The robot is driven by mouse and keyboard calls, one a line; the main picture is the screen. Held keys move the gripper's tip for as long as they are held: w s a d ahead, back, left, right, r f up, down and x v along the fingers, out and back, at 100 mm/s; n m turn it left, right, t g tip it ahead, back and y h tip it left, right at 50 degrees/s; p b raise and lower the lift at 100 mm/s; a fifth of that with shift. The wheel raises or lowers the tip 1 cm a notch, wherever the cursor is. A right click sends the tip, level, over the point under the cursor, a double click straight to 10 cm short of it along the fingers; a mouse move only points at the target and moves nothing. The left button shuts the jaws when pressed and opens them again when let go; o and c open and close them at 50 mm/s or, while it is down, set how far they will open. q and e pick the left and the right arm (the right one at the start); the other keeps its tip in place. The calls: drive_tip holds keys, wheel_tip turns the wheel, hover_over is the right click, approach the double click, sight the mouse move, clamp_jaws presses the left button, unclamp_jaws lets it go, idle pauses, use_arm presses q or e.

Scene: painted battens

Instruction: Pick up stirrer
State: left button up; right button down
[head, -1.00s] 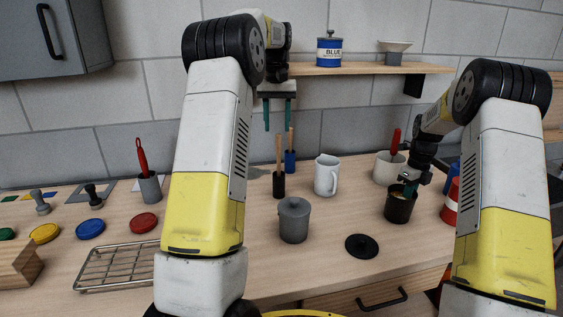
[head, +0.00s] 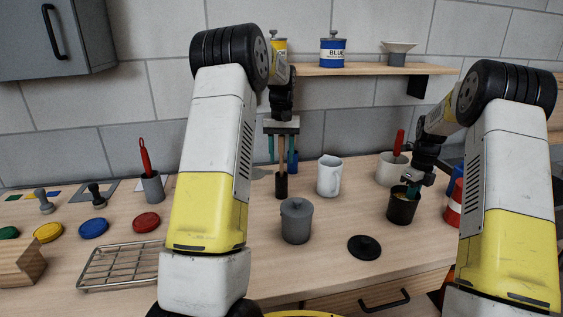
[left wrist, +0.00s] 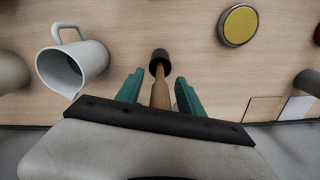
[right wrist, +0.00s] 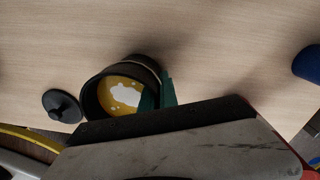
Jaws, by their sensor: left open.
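A wooden stick (head: 282,154), which looks like the stirrer, stands upright with its lower end in a small dark holder (head: 281,186). My left gripper (head: 281,160) is open and points down, with one finger on each side of the stick. In the left wrist view the stick (left wrist: 160,93) runs between the two green fingers, with visible gaps beside it. My right gripper (right wrist: 158,92) is shut on the rim of a black pot (right wrist: 122,72), one finger inside and one outside. The pot holds something yellow and white.
A blue holder (head: 292,160) stands close behind the stick, partly hidden by my left gripper. A white mug (head: 329,176) stands just right, and a grey lidded jar (head: 296,221) in front. A black lid (head: 364,247) lies on the bench. The shelf (head: 380,69) is above.

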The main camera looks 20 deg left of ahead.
use_arm(q)
clamp_jaws()
drive_tip(key=shift+r, duration=0.2)
